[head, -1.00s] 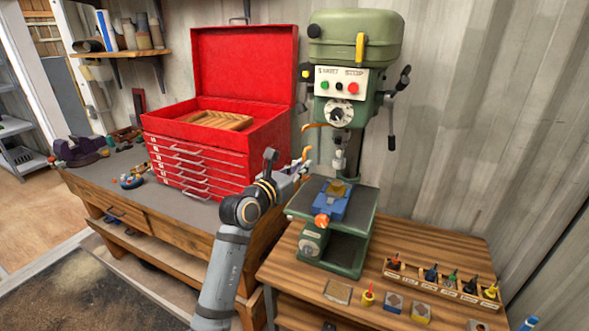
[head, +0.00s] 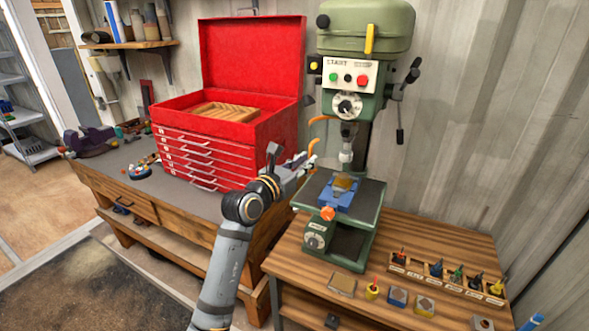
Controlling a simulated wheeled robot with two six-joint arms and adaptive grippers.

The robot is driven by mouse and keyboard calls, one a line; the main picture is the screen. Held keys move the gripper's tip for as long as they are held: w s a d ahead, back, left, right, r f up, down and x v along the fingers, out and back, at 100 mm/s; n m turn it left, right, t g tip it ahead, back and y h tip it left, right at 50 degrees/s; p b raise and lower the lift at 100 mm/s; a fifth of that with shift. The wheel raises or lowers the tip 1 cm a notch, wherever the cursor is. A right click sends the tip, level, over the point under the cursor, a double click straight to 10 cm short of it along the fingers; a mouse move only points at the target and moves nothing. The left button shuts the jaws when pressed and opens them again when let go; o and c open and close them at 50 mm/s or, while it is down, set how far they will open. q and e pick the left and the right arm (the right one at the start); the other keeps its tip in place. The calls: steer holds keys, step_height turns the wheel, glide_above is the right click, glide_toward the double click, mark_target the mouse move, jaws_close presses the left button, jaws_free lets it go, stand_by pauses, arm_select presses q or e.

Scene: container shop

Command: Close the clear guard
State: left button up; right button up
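The green drill press (head: 366,30) stands on the wooden bench at centre right, with START and STOP buttons on its front. The clear guard is hard to make out; curved orange parts (head: 318,119) beside the chuck (head: 345,152) look like its edge or handle. A blue vise (head: 338,196) holding a brownish piece sits on the press table below the chuck. My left gripper (head: 306,163) is just left of the chuck, close under the orange parts. It is small and seen side-on, so I cannot tell its opening or whether it touches the guard. My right gripper is not in view.
A red toolbox (head: 215,160) with open lid stands on the left workbench (head: 115,178), behind my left arm. Small blocks (head: 397,296) and a labelled rack (head: 440,276) of coloured tools lie on the wooden bench (head: 300,268) in front of and right of the press.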

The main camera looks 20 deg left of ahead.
arm_select(q)
steer(key=v, duration=1)
steer(key=shift+s, duration=0.15)
